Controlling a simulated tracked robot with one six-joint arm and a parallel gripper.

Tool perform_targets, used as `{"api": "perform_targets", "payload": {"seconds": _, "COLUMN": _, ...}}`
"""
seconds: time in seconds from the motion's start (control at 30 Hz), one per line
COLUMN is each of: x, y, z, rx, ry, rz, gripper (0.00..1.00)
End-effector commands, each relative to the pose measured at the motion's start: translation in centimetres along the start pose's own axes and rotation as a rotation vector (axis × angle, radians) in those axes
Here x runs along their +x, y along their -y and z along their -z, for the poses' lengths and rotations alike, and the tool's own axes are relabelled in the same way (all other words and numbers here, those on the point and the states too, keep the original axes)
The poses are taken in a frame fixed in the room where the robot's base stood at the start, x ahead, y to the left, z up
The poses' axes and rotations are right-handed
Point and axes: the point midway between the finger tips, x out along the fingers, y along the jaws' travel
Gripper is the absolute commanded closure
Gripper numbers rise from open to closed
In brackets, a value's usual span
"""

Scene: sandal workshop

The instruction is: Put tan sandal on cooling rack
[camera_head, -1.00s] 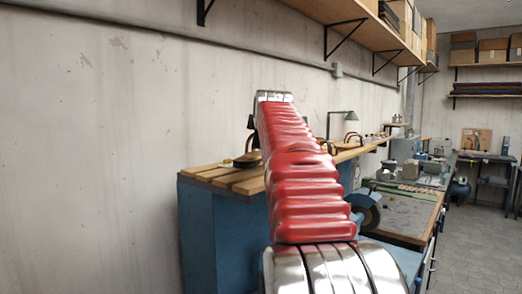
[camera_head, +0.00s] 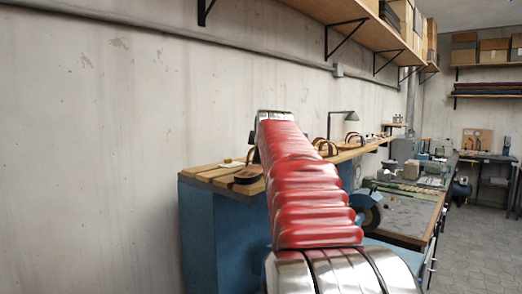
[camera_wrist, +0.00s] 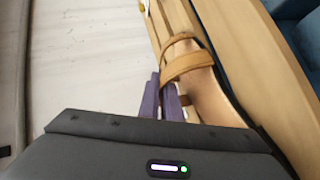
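The tan sandal (camera_wrist: 205,95) fills the middle right of the wrist view, with two tan straps over a brown footbed. In the head view it shows as a dark shape (camera_head: 249,174) above or on the wooden slats. The slats (camera_head: 205,171), which look like the cooling rack, lie on top of a blue cabinet and run under the sandal in the wrist view. My gripper (camera_wrist: 164,88) has its two purple fingers close together at the left end of a strap and appears shut on it. Whether the sole touches the slats is unclear. My arm hides the fingers in the head view.
A small yellow and white item (camera_wrist: 144,7) lies at the slats' far end. The concrete wall (camera_head: 100,150) is close on the left.

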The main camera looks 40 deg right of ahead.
Motion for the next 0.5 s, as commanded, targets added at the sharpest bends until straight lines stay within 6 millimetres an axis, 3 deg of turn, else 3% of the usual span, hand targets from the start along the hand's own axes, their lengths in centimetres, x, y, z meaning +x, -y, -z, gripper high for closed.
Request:
{"api": "perform_targets", "payload": {"seconds": 0.07, "x": -0.03, "y": -0.08, "z": 0.02, "rx": 0.000, "ry": 0.000, "rz": -0.002, "gripper": 1.00}}
{"api": "perform_targets", "payload": {"seconds": 0.33, "x": 0.03, "y": 0.00, "z": 0.01, "rx": 0.000, "ry": 0.000, "rz": 0.000, "gripper": 0.78}}
{"api": "perform_targets", "payload": {"seconds": 0.5, "x": 0.03, "y": 0.00, "z": 0.03, "rx": 0.000, "ry": 0.000, "rz": 0.000, "gripper": 0.77}}
